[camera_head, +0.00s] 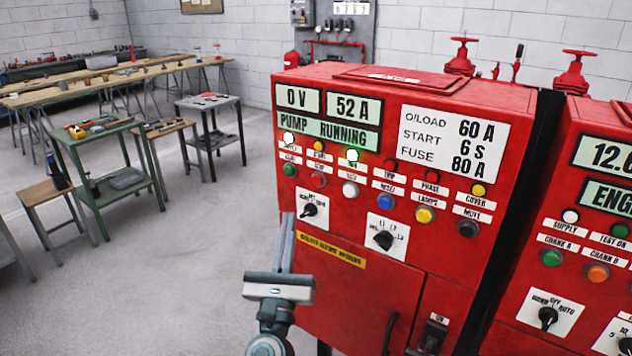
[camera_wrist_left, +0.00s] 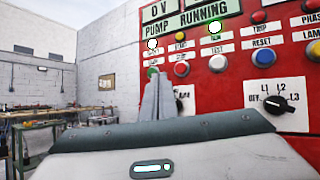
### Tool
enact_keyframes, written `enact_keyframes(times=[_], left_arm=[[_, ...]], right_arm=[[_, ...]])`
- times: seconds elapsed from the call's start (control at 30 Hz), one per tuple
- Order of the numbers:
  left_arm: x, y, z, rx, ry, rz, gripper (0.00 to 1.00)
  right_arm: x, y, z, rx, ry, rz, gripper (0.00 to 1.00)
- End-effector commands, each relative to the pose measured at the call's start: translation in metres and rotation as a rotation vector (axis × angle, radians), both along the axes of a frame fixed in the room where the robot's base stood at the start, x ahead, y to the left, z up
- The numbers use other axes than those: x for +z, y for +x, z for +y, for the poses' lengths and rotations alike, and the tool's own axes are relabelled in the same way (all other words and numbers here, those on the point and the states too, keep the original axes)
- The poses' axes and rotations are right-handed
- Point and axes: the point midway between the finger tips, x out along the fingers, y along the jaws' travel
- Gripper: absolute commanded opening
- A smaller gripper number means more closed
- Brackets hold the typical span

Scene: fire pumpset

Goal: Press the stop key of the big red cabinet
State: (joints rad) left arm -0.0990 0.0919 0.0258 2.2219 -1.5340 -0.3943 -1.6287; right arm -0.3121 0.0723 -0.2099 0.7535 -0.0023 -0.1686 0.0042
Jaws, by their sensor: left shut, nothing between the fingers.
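The big red cabinet (camera_head: 352,270) stands in the middle of the head view, with "PUMP RUNNING" lit on its display. Its upper button row has a green button (camera_head: 289,169), a dull red button (camera_head: 318,179) and a white button (camera_head: 350,189). The red one, apparently the stop key, also shows in the left wrist view (camera_wrist_left: 181,69); its small label is hard to read. My left gripper (camera_head: 288,220) is shut and empty, fingers pointing up, below and left of the red button. In the wrist view its tips overlap the green button's lower edge. My right gripper is out of view.
A selector switch (camera_head: 311,208) sits below the red button, right of my fingertips. A second red cabinet (camera_head: 566,300) stands close on the right. A green table (camera_head: 110,134) and stools stand at the left. The floor between is open.

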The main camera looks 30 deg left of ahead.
Motion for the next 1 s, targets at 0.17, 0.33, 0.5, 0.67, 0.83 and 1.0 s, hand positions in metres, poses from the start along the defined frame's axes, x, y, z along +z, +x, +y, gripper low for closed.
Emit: enact_keyframes(times=[0.17,0.33,0.5,0.67,0.83,1.0], left_arm=[[0.035,-0.018,0.004,0.081,0.094,-0.042,0.0],[0.041,-0.022,0.005,0.098,0.113,-0.049,0.0],[0.04,-0.021,0.005,0.096,0.112,-0.048,0.0],[0.04,-0.02,0.005,0.096,0.111,-0.048,0.0],[0.039,-0.014,0.004,0.095,0.11,-0.047,0.0],[0.039,0.0,0.003,0.095,0.11,-0.047,0.0]], right_arm=[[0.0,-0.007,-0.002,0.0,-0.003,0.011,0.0],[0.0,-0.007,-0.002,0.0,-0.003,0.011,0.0],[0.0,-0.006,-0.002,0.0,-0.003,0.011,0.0],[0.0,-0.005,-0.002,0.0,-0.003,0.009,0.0],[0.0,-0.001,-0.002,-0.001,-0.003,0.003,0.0],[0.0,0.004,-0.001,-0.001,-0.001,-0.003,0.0]])
